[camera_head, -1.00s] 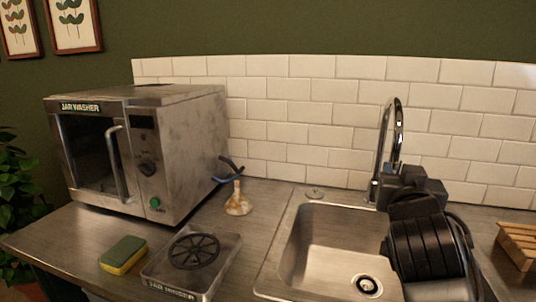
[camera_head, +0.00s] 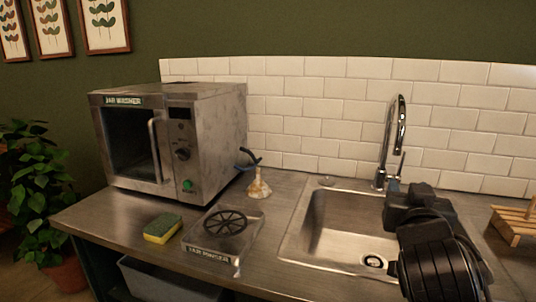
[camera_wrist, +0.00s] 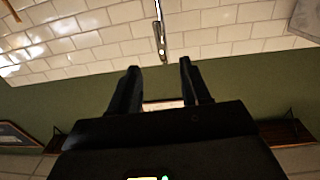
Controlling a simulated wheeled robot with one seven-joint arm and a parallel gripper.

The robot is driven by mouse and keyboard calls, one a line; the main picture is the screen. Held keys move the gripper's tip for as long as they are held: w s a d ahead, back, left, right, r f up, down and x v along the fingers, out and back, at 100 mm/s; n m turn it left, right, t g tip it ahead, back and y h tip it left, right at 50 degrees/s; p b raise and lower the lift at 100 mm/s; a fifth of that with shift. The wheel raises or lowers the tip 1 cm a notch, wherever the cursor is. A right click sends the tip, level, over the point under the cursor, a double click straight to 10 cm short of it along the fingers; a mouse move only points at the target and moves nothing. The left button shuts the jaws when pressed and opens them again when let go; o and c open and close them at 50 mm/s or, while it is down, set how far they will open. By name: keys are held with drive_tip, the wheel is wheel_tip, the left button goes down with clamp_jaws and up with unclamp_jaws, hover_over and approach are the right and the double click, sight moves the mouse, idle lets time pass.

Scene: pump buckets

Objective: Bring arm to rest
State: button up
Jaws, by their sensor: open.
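My gripper (camera_wrist: 159,67) shows in the wrist view with its two black fingers apart and nothing between them. In the head view my black arm is folded at the right, in front of the sink (camera_head: 322,222), and hides part of the basin's right side. The gripper end (camera_head: 418,199) is near the top of the arm there, and its fingers are hard to make out. It looks clear of the faucet (camera_head: 398,135), which stands upright behind the sink.
A jar washer (camera_head: 185,130) stands on the counter at the left. A wooden rack (camera_head: 515,222) lies at the far right.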

drive_tip(key=s+f+y, duration=0.1)
drive_tip(key=s+f, duration=0.2)
drive_tip(key=f, duration=0.1)
drive_tip(key=s+a+f+n, duration=0.1)
drive_tip(key=s+f, duration=0.2)
drive_tip(key=f, duration=0.1)
drive_tip(key=s+a+f+n+y, duration=0.1)
drive_tip(key=s+f, duration=0.2)
drive_tip(key=f, duration=0.1)
drive_tip(key=shift+s+a+y, duration=0.1)
drive_tip(key=shift+a+y, duration=0.15)
drive_tip(key=shift+y, duration=0.05)
drive_tip(key=s+a+f+n+g+y, duration=0.15)
drive_tip(key=s+f, duration=0.25)
drive_tip(key=s, duration=0.8)
drive_tip(key=s+a+f+n+y, duration=0.15)
drive_tip(key=s+f, duration=0.35)
drive_tip(key=s, duration=0.8)
drive_tip(key=s+d+r+m, duration=0.1)
drive_tip(key=s+r, duration=0.3)
drive_tip(key=s, duration=0.9)
drive_tip(key=shift+s, duration=0.15)
